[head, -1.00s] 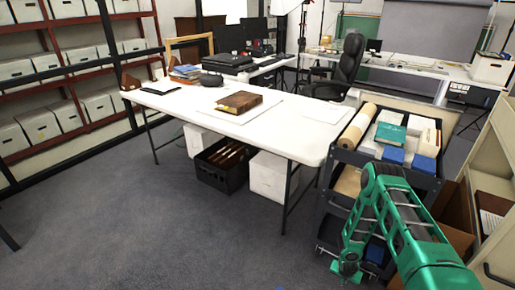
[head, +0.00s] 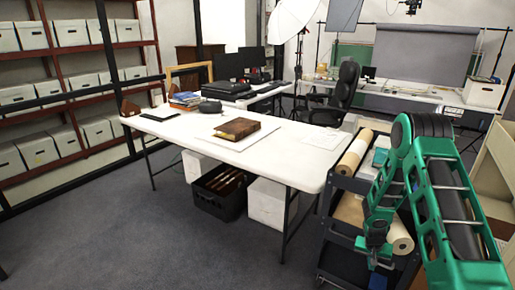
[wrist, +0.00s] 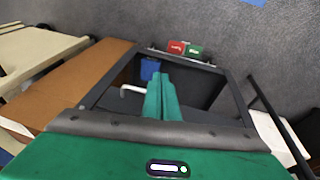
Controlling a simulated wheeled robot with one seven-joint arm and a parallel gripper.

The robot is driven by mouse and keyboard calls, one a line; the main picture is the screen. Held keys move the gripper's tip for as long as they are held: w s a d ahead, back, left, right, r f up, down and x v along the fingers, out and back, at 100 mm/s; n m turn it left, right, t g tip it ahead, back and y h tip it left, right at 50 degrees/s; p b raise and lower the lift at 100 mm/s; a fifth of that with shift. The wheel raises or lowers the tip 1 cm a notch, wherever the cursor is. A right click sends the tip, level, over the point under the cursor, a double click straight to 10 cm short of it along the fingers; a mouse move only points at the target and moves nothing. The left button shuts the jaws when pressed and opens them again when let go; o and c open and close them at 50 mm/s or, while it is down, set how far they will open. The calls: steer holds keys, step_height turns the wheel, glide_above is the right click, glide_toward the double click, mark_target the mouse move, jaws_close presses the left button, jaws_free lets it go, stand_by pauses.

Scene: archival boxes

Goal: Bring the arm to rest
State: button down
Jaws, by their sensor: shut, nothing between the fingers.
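My green arm rises at the right of the head view, in front of the dark cart (head: 335,225), and folds downward. My gripper (head: 372,252) hangs at its lower end beside the cart. In the wrist view the two green fingers of my gripper (wrist: 162,97) are together with nothing between them. They point down over a dark-framed tray or shelf, with a blue item (wrist: 149,68) beyond them. I cannot tell whether the gripper touches the cart.
The cart carries a paper roll (head: 355,150) and other items, partly hidden by my arm. A white table (head: 290,150) holds a brown book (head: 237,129). Box shelves (head: 75,102) stand at the left. The carpet (head: 150,240) in front is clear.

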steer(key=s+d+r, duration=0.1)
steer(key=s+r, duration=0.3)
steer(key=r, duration=0.5)
steer(key=s+d+r+g, duration=0.1)
steer(key=s+r, duration=0.3)
steer(key=r, duration=0.6)
steer(key=s+r, duration=0.4)
steer(key=r, duration=0.5)
steer(key=s+a+r+y, duration=0.1)
steer(key=s+r, duration=0.3)
steer(key=s, duration=0.5)
steer(key=s+a+r+y, duration=0.1)
steer(key=s+a+r, duration=0.3)
steer(key=s, duration=0.4)
steer(key=s+a+r+y, duration=0.1)
steer(key=s+a+r, duration=0.1)
steer(key=s+r, duration=0.4)
steer(key=s, duration=0.3)
steer(key=shift+s+a, duration=0.25)
steer(key=shift+s, duration=0.05)
steer(key=shift+w+f+g, duration=0.3)
steer(key=shift+w, duration=0.3)
